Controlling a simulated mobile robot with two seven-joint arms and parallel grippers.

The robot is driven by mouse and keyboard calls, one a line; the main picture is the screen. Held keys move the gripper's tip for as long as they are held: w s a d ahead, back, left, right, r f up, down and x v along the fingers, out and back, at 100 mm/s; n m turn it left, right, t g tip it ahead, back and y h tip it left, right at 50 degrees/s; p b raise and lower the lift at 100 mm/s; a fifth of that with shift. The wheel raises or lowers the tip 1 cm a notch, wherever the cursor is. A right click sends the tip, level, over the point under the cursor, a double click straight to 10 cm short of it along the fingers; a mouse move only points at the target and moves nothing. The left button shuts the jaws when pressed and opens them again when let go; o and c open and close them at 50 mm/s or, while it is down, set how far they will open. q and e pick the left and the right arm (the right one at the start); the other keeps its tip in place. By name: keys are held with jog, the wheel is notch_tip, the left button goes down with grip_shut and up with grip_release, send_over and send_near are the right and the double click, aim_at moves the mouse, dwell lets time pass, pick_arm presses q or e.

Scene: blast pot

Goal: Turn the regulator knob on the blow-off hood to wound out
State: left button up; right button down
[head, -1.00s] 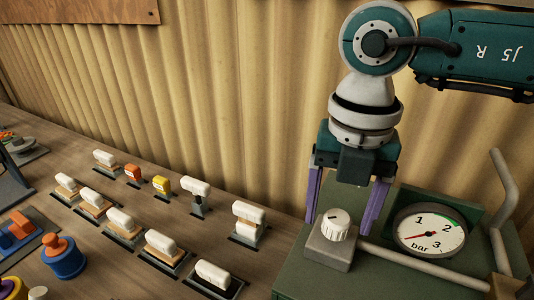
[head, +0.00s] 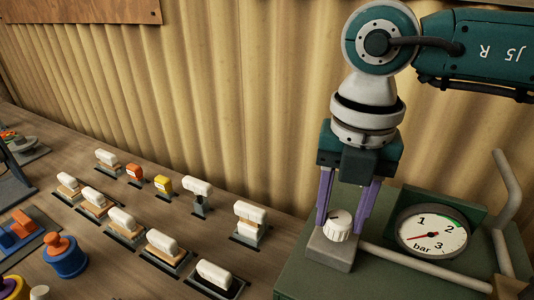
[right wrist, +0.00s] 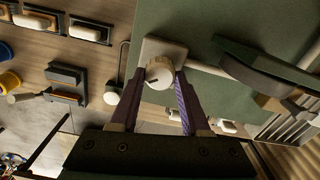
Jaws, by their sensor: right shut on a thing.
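The regulator knob (head: 338,224) is a white ridged dial with a dark pointer mark, on a grey block (head: 331,250) on top of the green blow-off hood (head: 296,282). My right gripper (head: 341,222) points down with its purple fingers on both sides of the knob, shut on it. In the right wrist view the knob (right wrist: 159,73) sits between the two fingertips. The pressure gauge (head: 432,231) beside it is marked 1, 2, 3 bar; its red needle points to the lower left, with a green arc near 2. My left gripper is not in view.
A pale pipe (head: 420,266) runs from the block across the hood, and a bent pale handle (head: 503,205) rises at the right. Several white-topped blocks (head: 162,243) on dark bases stand on the wooden bench to the left. A corrugated wall (head: 240,90) is behind.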

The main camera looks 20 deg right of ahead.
jog(key=shift+f+n+b, duration=0.15)
jog(key=shift+n+b, duration=0.7)
jog(key=shift+n, duration=0.25)
jog(key=n+b, duration=0.2)
jog(key=n, duration=0.1)
jog(key=shift+n+b, duration=0.3)
jog(key=n+b, duration=0.2)
jog(key=n, duration=0.1)
jog(key=shift+n+b, duration=0.75)
jog(key=shift+n, duration=0.15)
jog(key=shift+c, duration=1.9)
grip_release()
